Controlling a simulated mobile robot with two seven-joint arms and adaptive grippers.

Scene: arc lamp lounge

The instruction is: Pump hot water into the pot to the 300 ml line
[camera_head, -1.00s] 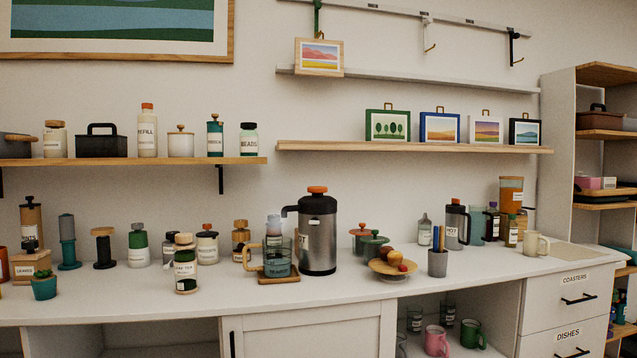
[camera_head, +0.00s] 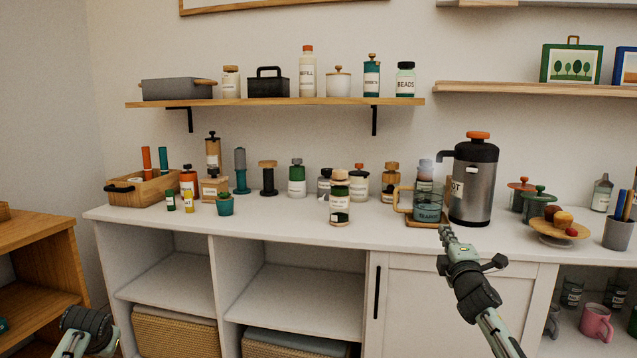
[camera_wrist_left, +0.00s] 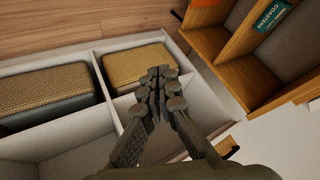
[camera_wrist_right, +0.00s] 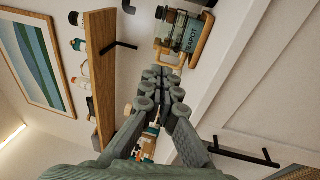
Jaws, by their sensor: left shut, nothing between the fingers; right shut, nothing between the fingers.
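The pump flask (camera_head: 475,185) is a grey steel cylinder with an orange top, a dark spout to the left and a label partly reading "OT". The glass pot (camera_head: 427,208) with a wooden handle stands on a wooden coaster (camera_head: 412,222) left of the flask, near the spout. Its water level and lines are too small to read. The pot also shows in the right wrist view (camera_wrist_right: 180,38). My right gripper (camera_head: 446,232) is shut and empty, in front of the counter below the pot and flask. My left gripper shows shut and empty in the left wrist view (camera_wrist_left: 160,78), over the lower shelves.
To the right are lidded pots (camera_head: 537,203), a pastry stand (camera_head: 556,236) and a grey cup (camera_head: 618,233). A wall shelf (camera_head: 290,102) hangs above.

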